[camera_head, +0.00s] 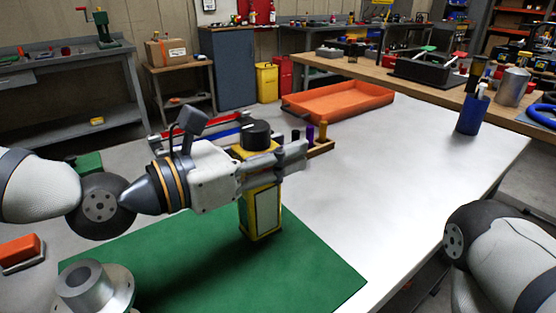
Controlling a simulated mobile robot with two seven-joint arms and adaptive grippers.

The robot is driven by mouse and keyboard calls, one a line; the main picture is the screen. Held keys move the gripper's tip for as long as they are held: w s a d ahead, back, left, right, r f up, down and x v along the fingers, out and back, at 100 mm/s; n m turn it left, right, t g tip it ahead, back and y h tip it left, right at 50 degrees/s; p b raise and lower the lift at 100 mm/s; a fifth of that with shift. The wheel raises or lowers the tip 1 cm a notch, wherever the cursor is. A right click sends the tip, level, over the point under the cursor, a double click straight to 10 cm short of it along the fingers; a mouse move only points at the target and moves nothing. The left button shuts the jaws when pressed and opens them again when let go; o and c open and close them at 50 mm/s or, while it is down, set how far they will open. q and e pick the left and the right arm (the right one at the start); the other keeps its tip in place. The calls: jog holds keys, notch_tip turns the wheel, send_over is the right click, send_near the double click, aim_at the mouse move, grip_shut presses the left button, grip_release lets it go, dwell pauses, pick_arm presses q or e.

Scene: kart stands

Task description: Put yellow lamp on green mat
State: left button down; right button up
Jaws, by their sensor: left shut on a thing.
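The yellow lamp (262,212) is an upright box shape with a black cap and a pale front panel. My left gripper (276,165) reaches in from the left and is shut around the lamp's upper part. The green mat (300,268) lies on the front of the table. The lamp's lower end appears over the mat's back part; I cannot tell whether it touches the mat. My right arm shows at the right edge, but its gripper is out of view.
An orange tray (340,99), a blue cup (472,115) and a small wooden holder (320,148) stand on the pale table (400,165). A grey metal flanged part (95,287) and an orange block (20,251) are at the front left. The table's middle right is clear.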

pick_arm(q)
jog(key=shift+d+f, duration=0.1)
jog(key=shift+f, duration=0.6)
pick_arm(e)
jog(key=shift+s+f, duration=0.1)
jog(key=shift+f, duration=0.05)
pick_arm(q)
jog(key=shift+f, duration=0.15)
jog(key=c, duration=1.1)
grip_release()
jog(key=shift+f, duration=0.1)
pick_arm(e)
jog(key=shift+s+f, duration=0.1)
